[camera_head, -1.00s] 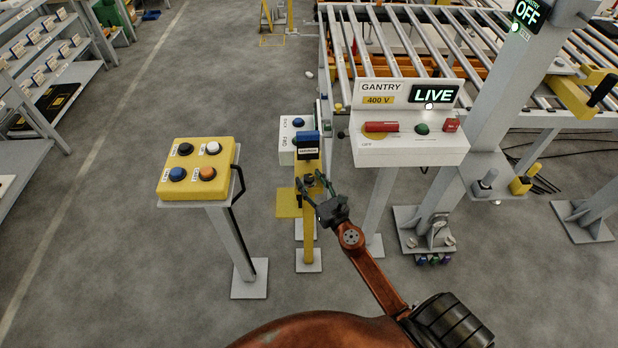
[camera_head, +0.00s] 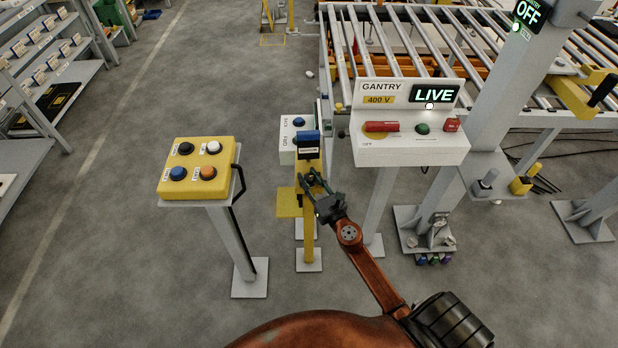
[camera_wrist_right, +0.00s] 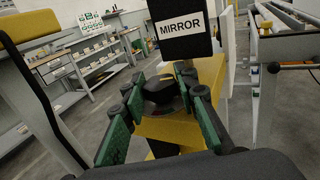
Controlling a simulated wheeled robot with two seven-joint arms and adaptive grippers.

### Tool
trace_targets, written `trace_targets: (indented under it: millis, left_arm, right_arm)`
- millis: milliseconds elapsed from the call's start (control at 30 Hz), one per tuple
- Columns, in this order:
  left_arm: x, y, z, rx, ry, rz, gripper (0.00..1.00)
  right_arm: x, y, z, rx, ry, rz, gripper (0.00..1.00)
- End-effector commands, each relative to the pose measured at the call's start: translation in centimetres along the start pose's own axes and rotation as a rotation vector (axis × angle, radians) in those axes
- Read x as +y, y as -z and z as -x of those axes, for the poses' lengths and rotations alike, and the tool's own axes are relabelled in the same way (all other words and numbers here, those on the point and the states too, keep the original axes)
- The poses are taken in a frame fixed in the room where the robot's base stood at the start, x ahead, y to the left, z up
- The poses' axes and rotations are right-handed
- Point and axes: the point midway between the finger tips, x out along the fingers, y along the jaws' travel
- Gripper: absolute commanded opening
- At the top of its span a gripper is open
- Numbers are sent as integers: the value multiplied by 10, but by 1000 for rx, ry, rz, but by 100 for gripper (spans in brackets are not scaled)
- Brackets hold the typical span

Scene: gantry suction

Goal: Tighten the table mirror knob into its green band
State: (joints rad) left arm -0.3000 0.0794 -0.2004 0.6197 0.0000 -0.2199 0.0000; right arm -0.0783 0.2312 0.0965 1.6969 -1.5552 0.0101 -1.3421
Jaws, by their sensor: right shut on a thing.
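The table mirror (camera_head: 308,145) stands on a yellow post (camera_head: 309,235) and shows a dark head. Its MIRROR label (camera_wrist_right: 182,28) is readable in the right wrist view. The black knob (camera_wrist_right: 160,88) sits on the yellow mount below that label. My right gripper (camera_head: 311,181) reaches the post from the front; its green-padded fingers (camera_wrist_right: 160,105) are on both sides of the knob and shut on it. The fingers cover part of the knob, and I cannot make out a green band or the knob's angle against it. My left gripper is not in view.
A yellow button box (camera_head: 195,157) on a pedestal stands to the left. The gantry panel (camera_head: 410,145), reading LIVE, stands close on the right, before the roller conveyor (camera_head: 400,35). Open floor (camera_head: 120,240) lies at the left.

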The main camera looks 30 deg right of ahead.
Motion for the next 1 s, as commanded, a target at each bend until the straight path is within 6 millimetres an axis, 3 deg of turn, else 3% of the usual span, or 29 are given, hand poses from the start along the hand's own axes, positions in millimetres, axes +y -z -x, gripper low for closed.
trace_targets:
  millis: [367, 700, 1000]
  left_arm:
    - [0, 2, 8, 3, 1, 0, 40]
    - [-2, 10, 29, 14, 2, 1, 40]
    - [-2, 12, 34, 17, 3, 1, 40]
  right_arm:
    - [1, -2, 0, -1, 48, -5, 3]
    - [2, -3, 0, -1, 261, -4, 3]
    - [1, -1, -1, -1, 451, -3, 3]
